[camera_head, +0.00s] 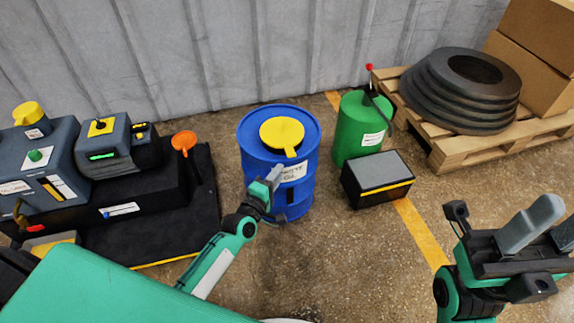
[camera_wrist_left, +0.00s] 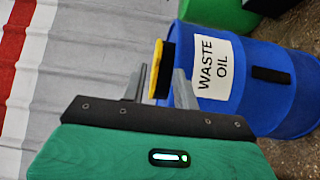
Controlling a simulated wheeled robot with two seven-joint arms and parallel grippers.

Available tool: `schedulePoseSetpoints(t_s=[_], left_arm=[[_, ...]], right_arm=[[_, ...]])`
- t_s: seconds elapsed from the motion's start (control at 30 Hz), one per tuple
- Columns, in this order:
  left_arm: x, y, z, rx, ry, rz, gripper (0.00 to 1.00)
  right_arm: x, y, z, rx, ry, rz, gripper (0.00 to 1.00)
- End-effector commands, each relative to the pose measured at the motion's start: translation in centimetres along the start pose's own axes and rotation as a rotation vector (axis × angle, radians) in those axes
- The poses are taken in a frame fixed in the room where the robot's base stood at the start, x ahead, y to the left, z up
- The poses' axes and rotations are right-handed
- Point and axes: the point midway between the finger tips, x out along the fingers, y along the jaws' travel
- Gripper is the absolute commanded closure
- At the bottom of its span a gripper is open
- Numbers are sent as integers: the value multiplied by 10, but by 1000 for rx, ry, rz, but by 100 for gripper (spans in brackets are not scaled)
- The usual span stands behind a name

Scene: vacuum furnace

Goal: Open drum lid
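The blue drum (camera_head: 256,170) stands upright on the floor, with a white label that reads "WASTE OIL" in the left wrist view (camera_wrist_left: 214,70). Its round yellow lid (camera_head: 281,131) lies flat on top, with a tab pointing toward me. My left gripper (camera_head: 275,173) is at the drum's near upper side, just below the tab. In the left wrist view its fingers (camera_wrist_left: 159,78) are apart, and the yellow and black lid edge (camera_wrist_left: 157,68) shows in the gap between them; contact cannot be told. My right gripper (camera_head: 542,235) is open and empty at the lower right, away from the drum.
A green canister (camera_head: 355,130) and a black box (camera_head: 378,180) stand right of the drum. A dark machine (camera_head: 110,190) on a black base is at left. A wooden pallet (camera_head: 450,150) with black rings and cartons is at back right. A corrugated wall is behind.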

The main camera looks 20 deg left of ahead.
Motion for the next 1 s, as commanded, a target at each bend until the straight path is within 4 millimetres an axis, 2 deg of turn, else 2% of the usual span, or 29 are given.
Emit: schedulePoseSetpoints(t_s=[0.1,0.3,0.5,0.77,0.8,0.93,1.0], left_arm=[[24,-2,0,1,0,3,70],[50,-1,0,1,0,1,70],[62,0,0,1,0,1,70],[63,0,0,1,0,0,70],[62,0,0,1,0,0,72],[62,0,0,2,0,0,98],[62,0,0,2,0,0,100]], right_arm=[[-1,-1,-2,1,20,-4,58],[1,-2,-3,6,41,-8,58],[5,-6,-1,19,45,-12,58],[6,-6,-1,20,51,-12,58],[6,-6,-1,20,51,-12,58],[6,-6,0,19,48,-11,58],[5,-6,0,18,47,-10,58]])
